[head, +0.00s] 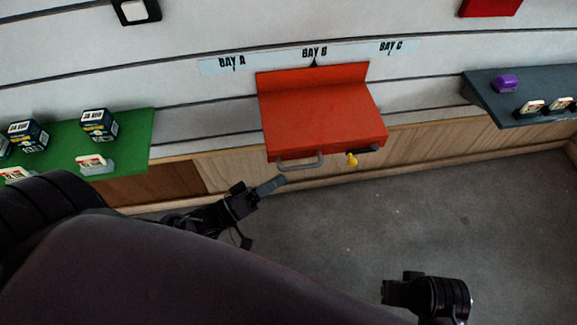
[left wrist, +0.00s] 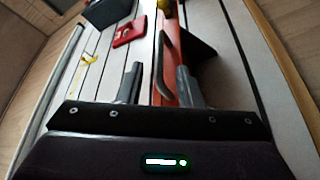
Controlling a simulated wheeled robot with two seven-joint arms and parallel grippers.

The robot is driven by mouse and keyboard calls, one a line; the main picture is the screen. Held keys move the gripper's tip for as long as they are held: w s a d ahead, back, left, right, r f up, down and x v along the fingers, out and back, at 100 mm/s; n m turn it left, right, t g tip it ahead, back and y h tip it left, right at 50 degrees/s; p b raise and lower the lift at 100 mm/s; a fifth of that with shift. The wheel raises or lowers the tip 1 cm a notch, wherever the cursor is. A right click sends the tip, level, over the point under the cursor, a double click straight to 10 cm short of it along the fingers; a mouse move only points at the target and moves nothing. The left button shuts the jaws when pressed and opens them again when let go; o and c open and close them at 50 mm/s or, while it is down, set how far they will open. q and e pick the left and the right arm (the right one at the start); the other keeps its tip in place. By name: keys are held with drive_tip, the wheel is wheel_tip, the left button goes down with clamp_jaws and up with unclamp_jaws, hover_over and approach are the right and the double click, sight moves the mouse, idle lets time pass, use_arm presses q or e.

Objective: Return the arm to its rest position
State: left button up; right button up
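My left gripper (head: 262,200) is in front of and below the red box (head: 318,110) under the BAY B label in the head view. In the left wrist view its two grey fingers stand apart, with nothing held between them (left wrist: 158,86). The box's grey bar handle (head: 300,162) is just beyond the fingers; it also shows in the left wrist view (left wrist: 172,55). I see no contact with it. My right gripper (head: 392,291) is low at the right over the grey floor, its fingers too unclear to read.
A green shelf (head: 135,130) with several dark boxes (head: 98,124) and cards is at the left. A dark shelf (head: 490,95) with a purple item (head: 505,84) is at the right. A yellow knob (head: 352,160) sits at the red box's front. The grey floor (head: 360,225) is clear.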

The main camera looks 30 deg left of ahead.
use_arm(q)
drive_tip(key=shift+s+a, duration=0.2)
drive_tip(key=shift+s, duration=0.15)
drive_tip(key=shift+w+f, duration=0.1)
